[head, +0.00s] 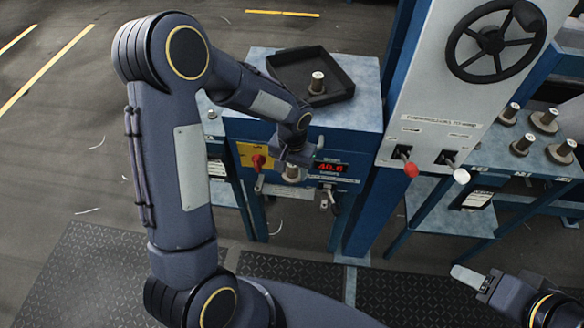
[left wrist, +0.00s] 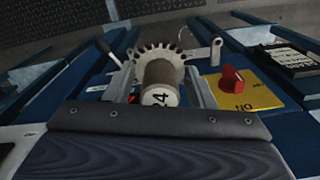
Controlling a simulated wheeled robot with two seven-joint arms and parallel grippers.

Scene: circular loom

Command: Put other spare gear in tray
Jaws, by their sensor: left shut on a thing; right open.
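My left gripper (head: 294,162) is shut on a spare gear (head: 292,174), in front of the blue cabinet's face. In the left wrist view, my left gripper's fingers (left wrist: 163,88) lie on either side of the gear's grey hub (left wrist: 158,73), which has a white end marked "24". Its toothed rim (left wrist: 160,50) shows beyond the hub. The black square tray (head: 282,69) lies on the cabinet top, above and behind the gripper. Another gear with an upright hub (head: 317,84) is in the tray. My right gripper (head: 470,277) is open and empty at the lower right.
The blue cabinet (head: 366,110) carries a red knob (head: 258,161) on a yellow plate and a red display (head: 331,168). A grey panel with a black handwheel (head: 492,42) and two levers stands to the right. Several more hubbed pieces (head: 545,120) stand on a far-right shelf.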

